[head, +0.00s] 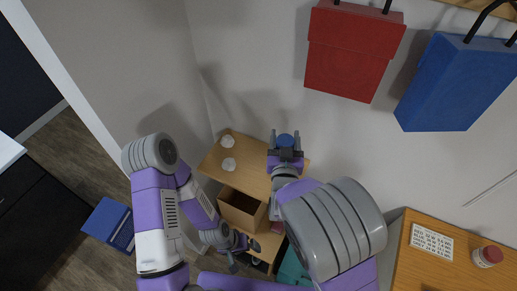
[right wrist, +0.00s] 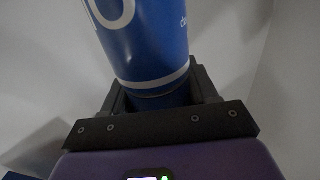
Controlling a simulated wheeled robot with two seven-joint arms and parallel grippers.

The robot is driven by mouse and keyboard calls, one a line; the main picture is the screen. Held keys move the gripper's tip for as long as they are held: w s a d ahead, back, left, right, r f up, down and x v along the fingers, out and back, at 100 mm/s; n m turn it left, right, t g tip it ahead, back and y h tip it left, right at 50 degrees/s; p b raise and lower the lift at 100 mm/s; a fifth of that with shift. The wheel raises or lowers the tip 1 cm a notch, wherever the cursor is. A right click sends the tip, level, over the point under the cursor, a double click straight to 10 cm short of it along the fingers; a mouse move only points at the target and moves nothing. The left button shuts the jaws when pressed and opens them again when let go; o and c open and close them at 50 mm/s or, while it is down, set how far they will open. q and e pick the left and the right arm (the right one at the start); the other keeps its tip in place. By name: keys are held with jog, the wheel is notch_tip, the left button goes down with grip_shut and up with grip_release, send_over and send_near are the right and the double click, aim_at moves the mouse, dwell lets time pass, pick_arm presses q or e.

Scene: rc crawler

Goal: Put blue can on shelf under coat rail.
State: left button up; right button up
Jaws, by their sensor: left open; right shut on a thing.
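The blue can (head: 286,140) is between the fingers of my right gripper (head: 285,146), above the back right part of a wooden shelf top (head: 207,163). I cannot tell whether the can touches that surface. In the right wrist view the blue can (right wrist: 145,40), with white lettering and a pale band, rises from my shut right gripper (right wrist: 160,98). My left gripper (head: 236,258) is low, near the front of the shelf unit, with nothing visible in it. A piece of the wooden coat rail (head: 490,8) shows at the top right.
Two white objects (head: 228,164) sit on the shelf top's left part. An open box (head: 240,208) is below its front edge. Red (head: 354,50) and blue (head: 458,82) bags hang on the wall. A table (head: 450,270) stands at right; a blue box (head: 108,226) is on the floor.

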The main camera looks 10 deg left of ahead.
jog(key=f, duration=0.4)
jog(key=shift+s+f+b, duration=0.3)
jog(key=shift+f+b, duration=0.05)
jog(key=shift+f, duration=2.45)
jog(key=shift+f+b, duration=0.1)
jog(key=shift+b, duration=0.25)
jog(key=shift+f, duration=0.15)
jog(key=o, duration=1.5)
